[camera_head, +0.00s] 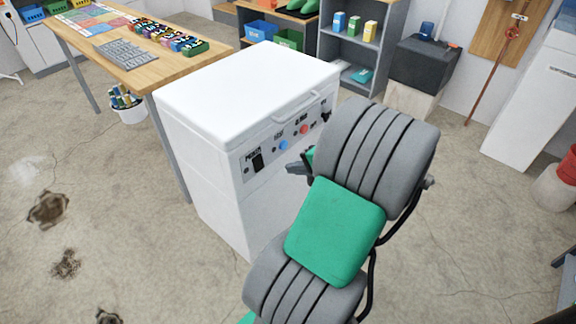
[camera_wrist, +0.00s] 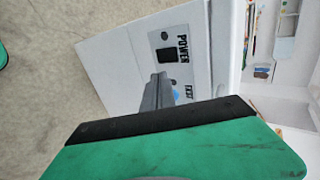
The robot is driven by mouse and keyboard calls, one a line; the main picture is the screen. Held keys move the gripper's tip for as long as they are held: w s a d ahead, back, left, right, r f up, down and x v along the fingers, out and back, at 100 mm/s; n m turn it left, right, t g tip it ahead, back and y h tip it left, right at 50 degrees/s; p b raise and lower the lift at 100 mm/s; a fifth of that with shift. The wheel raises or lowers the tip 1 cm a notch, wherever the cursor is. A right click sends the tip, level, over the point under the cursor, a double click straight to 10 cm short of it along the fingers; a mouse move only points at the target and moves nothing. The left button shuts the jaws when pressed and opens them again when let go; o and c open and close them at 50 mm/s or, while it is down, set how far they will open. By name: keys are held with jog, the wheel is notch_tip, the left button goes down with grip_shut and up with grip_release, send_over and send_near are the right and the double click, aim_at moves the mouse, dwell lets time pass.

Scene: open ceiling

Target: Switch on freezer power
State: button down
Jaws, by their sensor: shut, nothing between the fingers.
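The white chest freezer (camera_head: 232,88) stands on the floor with its lid closed. Its front panel carries a black power switch (camera_head: 258,160) under the label POWER, a blue button (camera_head: 283,145) and a red button (camera_head: 304,129). In the wrist view the power switch (camera_wrist: 167,55) is a dark rectangle just beyond my fingertips. My gripper (camera_head: 291,168) is in front of the panel, to the right of and slightly below the switch. In the wrist view my gripper (camera_wrist: 158,80) is shut and empty, and it partly covers the blue button (camera_wrist: 176,97). I cannot tell whether it touches the panel.
A wooden table (camera_head: 190,62) with several small items stands behind and left of the freezer. A grey shelf (camera_head: 348,50) and a black box (camera_head: 424,62) are at the back. A white cabinet (camera_head: 530,110) stands at the right. The floor left of the freezer is mostly open.

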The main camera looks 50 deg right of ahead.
aim_at(260, 168)
jog(key=f+t, duration=0.1)
jog(key=s+f, duration=0.1)
jog(key=f, duration=0.1)
jog(key=shift+s+f+t, duration=0.15)
jog(key=shift+s+t, duration=0.05)
jog(key=shift+t, duration=0.2)
jog(key=shift+w, duration=0.1)
jog(key=b+x, duration=0.1)
jog(key=x, duration=0.7)
jog(key=b+x, duration=0.1)
jog(key=x, duration=0.4)
jog(key=shift+w+r+b, duration=0.2)
jog(key=shift+r+b, duration=0.05)
jog(key=shift+b, duration=0.05)
jog(key=shift+w, duration=0.3)
